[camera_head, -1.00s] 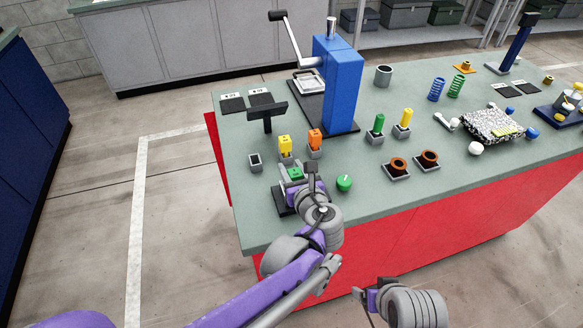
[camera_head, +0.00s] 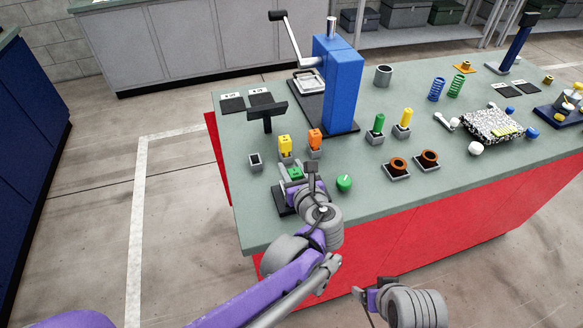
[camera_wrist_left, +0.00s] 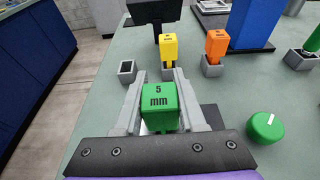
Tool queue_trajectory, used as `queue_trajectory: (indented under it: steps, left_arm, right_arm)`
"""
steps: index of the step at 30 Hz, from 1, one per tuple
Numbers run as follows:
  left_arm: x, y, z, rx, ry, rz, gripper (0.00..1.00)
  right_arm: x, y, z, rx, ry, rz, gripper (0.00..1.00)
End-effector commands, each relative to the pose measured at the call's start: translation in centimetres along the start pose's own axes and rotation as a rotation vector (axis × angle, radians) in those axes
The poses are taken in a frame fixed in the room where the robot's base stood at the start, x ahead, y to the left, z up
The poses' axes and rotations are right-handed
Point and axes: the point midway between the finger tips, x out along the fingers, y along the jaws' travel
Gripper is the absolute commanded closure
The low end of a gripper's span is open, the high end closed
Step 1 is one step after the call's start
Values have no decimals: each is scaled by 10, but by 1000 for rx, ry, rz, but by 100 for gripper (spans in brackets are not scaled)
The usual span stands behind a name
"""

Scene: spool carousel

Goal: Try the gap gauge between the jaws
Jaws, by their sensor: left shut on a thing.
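The green gap gauge marked "5 mm" (camera_wrist_left: 160,108) is upright between the grey fingers of my left gripper (camera_wrist_left: 158,100), which is shut on it. The gauge also shows in the head view (camera_head: 295,173), with my left gripper (camera_head: 300,178) around it. Gauge and gripper are over a dark fixture (camera_head: 283,198) near the table's front left edge. My gripper covers most of this fixture, so I cannot tell whether the gauge is between its jaws. A green knob (camera_head: 344,183) is just right of it. My right gripper (camera_head: 364,298) is low in front of the table, its fingers unclear.
A yellow gauge (camera_head: 285,143) and an orange gauge (camera_head: 315,137) stand in holders behind; an empty holder (camera_head: 255,162) is to their left. A dark T-shaped stand (camera_head: 267,112) and blue press (camera_head: 337,85) stand farther back. Brown spools (camera_head: 398,164) are to the right.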

Motion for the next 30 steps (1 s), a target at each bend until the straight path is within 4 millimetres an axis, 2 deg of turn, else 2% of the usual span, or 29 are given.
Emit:
queue_trajectory:
  steps: [30]
  left_arm:
    - [-18,0,58,0,-1,0,100]
  right_arm:
    - [-38,0,-32,0,23,0,19]
